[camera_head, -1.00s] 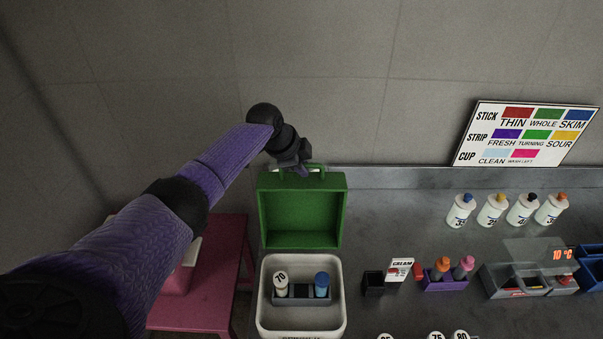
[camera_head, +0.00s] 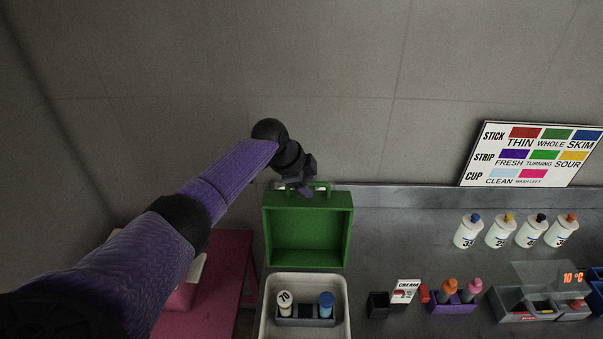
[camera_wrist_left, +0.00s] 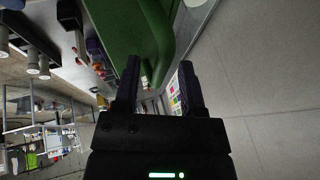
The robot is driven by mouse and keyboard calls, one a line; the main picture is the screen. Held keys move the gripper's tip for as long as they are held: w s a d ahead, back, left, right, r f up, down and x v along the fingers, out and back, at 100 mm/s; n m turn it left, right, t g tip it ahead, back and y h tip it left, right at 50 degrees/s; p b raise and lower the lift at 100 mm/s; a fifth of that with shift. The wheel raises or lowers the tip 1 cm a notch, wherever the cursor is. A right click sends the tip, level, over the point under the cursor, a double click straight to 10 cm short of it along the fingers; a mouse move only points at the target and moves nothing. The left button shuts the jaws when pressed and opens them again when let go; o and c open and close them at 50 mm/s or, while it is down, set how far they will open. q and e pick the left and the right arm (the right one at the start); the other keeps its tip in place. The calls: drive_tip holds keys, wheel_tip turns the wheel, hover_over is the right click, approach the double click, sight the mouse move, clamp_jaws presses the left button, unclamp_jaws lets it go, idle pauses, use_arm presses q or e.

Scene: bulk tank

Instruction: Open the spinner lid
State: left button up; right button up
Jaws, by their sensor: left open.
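The green lid (camera_head: 308,232) stands raised behind the white spinner tub (camera_head: 345,305), its hollow inner side facing me. Its green handle is at the top edge and also shows in the left wrist view (camera_wrist_left: 165,45). My left gripper (camera_head: 306,189) is at this handle, coming in from the left. In the left wrist view the two dark fingers (camera_wrist_left: 160,85) are apart, with part of the handle at the gap between their tips. I cannot tell whether they touch it. Inside the tub are a grey rack, a white bottle marked 70 and a blue-capped bottle. My right gripper is not in view.
A sign (camera_head: 532,155) leans at the back wall above several white bottles. A small dark box (camera_head: 378,305), a purple rack (camera_head: 452,303) and a grey tray (camera_head: 510,305) stand right of the tub. A pink stand (camera_head: 215,270) is on the left.

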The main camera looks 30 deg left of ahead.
use_arm(q)
drive_tip(key=v, duration=0.9)
drive_tip(key=shift+p, duration=0.4)
drive_tip(key=shift+s, duration=0.1)
